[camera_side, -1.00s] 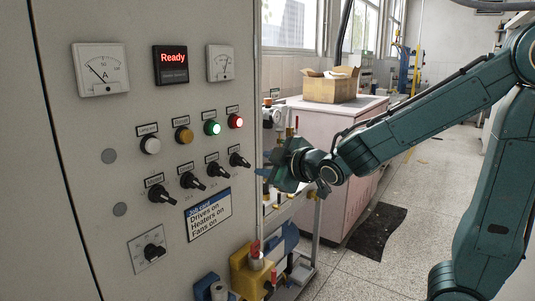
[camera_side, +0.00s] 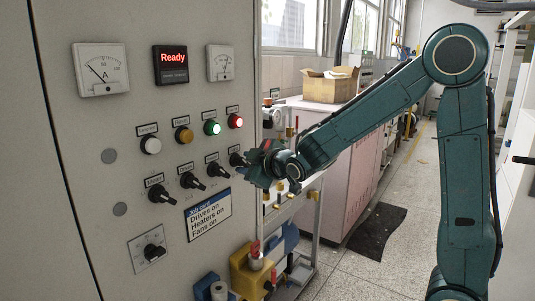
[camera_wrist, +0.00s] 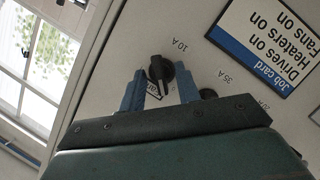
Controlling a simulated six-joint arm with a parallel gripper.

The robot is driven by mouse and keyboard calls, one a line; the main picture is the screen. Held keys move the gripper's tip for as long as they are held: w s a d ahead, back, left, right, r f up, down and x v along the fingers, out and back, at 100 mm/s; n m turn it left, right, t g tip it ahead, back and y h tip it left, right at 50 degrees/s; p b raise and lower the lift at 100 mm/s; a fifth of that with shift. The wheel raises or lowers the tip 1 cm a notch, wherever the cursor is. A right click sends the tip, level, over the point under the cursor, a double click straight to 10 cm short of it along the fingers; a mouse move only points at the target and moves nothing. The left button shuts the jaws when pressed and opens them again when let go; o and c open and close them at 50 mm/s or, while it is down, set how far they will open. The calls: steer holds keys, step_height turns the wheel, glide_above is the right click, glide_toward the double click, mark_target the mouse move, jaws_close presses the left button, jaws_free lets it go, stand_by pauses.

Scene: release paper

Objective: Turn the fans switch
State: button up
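The rightmost black rotary switch (camera_side: 237,160) in the panel's lower control row is partly hidden by my gripper (camera_side: 255,163) in the side view. In the wrist view that switch knob (camera_wrist: 160,70) sits between the two blue fingers of my gripper (camera_wrist: 160,82). The fingers are apart, with a gap to the knob on each side. A small label beside the knob is partly covered and hard to read. The job card (camera_side: 208,214) reads "Drives on, Heaters on, Fans on"; it also shows upside down in the wrist view (camera_wrist: 265,48).
Several similar switches (camera_side: 192,181) run left of it, with lamps and buttons (camera_side: 182,135) above. The display (camera_side: 173,64) reads "Ready". The green lamp (camera_side: 212,128) and red lamp (camera_side: 236,121) are lit. The panel's right edge is close to my gripper.

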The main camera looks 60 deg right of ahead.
jaws_close()
steer(key=shift+d+m, duration=0.1)
steer(key=shift+m, duration=0.2)
steer(key=shift+d+f+m+y, duration=0.1)
steer(key=shift+d+m+y, duration=0.05)
steer(key=shift+m+y, duration=1.5)
steer(key=shift+d+r+m+y, duration=0.1)
steer(key=shift+m+y, duration=0.9)
steer(key=shift+m, duration=1.3)
steer(key=shift+d+f+m+y, duration=0.1)
steer(key=shift+d+m+y, duration=0.05)
steer(key=shift+m+y, duration=1.5)
steer(key=shift+m, duration=0.4)
